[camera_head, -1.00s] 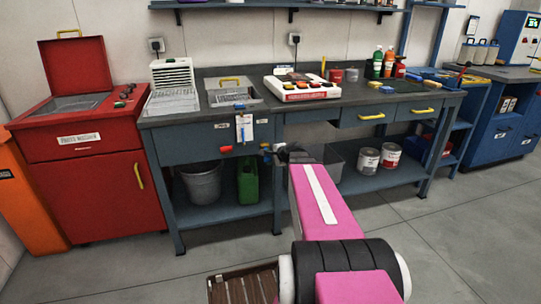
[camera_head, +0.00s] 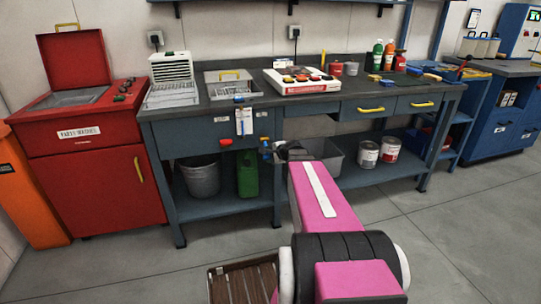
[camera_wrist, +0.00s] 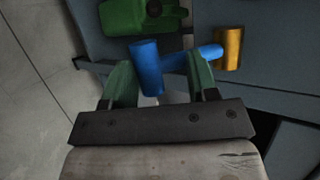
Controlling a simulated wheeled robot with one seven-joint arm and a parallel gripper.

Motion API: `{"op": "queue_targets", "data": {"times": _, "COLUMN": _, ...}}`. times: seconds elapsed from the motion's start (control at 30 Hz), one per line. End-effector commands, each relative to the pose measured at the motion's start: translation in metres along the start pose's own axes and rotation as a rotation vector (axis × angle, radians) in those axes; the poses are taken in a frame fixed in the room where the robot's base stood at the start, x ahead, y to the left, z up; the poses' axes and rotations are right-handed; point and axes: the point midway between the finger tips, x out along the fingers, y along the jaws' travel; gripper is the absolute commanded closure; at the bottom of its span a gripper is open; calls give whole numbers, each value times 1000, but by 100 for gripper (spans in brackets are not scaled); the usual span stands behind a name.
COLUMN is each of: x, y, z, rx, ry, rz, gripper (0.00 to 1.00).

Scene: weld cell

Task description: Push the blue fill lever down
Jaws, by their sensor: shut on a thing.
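The blue fill lever (camera_head: 265,148) is at the front of the bench, under its top, right of a red lever (camera_head: 226,143). In the wrist view its blue handle (camera_wrist: 147,68) and blue stem (camera_wrist: 204,53) join a brass-coloured fitting (camera_wrist: 228,48) at the right. My gripper (camera_head: 280,151) reaches the lever from the right in the head view. In the wrist view my gripper (camera_wrist: 161,80) has its green fingers on either side of the blue lever and is shut on it. The exact contact is partly hidden.
The grey workbench (camera_head: 180,128) has a lower shelf with a metal bucket (camera_head: 202,178), a green can (camera_head: 248,175), a grey bin (camera_head: 330,158) and paint tins (camera_head: 368,154). A red parts washer (camera_head: 92,190) stands at left. The floor at right is clear.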

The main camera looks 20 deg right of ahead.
Motion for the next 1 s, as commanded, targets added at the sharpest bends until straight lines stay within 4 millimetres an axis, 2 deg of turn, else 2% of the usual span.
{"op": "queue_targets", "data": {"times": 0.03, "x": 16, "y": 1, "z": -6, "rx": 3, "ry": -6, "rz": 13, "gripper": 89}}
{"op": "queue_targets", "data": {"times": 0.3, "x": 18, "y": 2, "z": -6, "rx": 3, "ry": -7, "rz": 16, "gripper": 89}}
{"op": "queue_targets", "data": {"times": 0.33, "x": 18, "y": 2, "z": -6, "rx": 2, "ry": -7, "rz": 17, "gripper": 40}}
{"op": "queue_targets", "data": {"times": 0.37, "x": 18, "y": 2, "z": -6, "rx": 2, "ry": -8, "rz": 17, "gripper": 30}}
{"op": "queue_targets", "data": {"times": 0.4, "x": 19, "y": 2, "z": -6, "rx": 2, "ry": -8, "rz": 17, "gripper": 26}}
{"op": "queue_targets", "data": {"times": 0.87, "x": 18, "y": 0, "z": -6, "rx": 1, "ry": -6, "rz": 11, "gripper": 26}}
{"op": "queue_targets", "data": {"times": 1.0, "x": 11, "y": -1, "z": -5, "rx": 0, "ry": -6, "rz": 10, "gripper": 26}}
